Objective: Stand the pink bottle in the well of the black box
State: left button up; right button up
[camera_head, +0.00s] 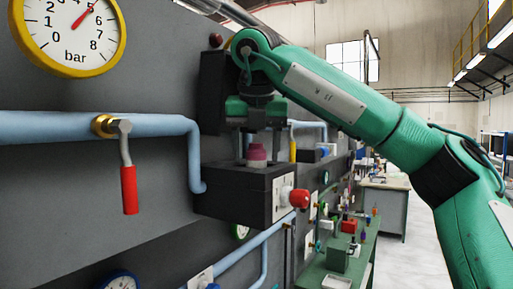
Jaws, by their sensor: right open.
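The black box (232,205) sticks out from the grey panel, with a pale plate and a red knob on its right face. The pink bottle (257,155) stands upright at the box's top, where the well is. Its lower end is hidden behind the box's rim, so I cannot see how deep it sits. My right gripper (257,138) points down from above, its fingers apart on either side of the bottle's top. It is open and not gripping the bottle. My left gripper is out of view.
A blue pipe (70,126) with a red-handled valve (128,180) runs along the panel left of the box. A pressure gauge (68,30) is at the top left. A green workbench (345,255) with small items stands lower right. Open floor lies further right.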

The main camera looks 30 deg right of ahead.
jog(key=shift+r, duration=0.2)
jog(key=shift+s+a+r+b, duration=0.15)
jog(key=shift+s+r+b, duration=0.1)
jog(key=shift+r+b, duration=0.25)
jog(key=shift+b+v, duration=0.6)
jog(key=shift+v, duration=0.35)
jog(key=s+a+b, duration=0.5)
jog(key=s, duration=0.5)
jog(key=shift+s+a, duration=0.25)
jog(key=shift+s, duration=0.1)
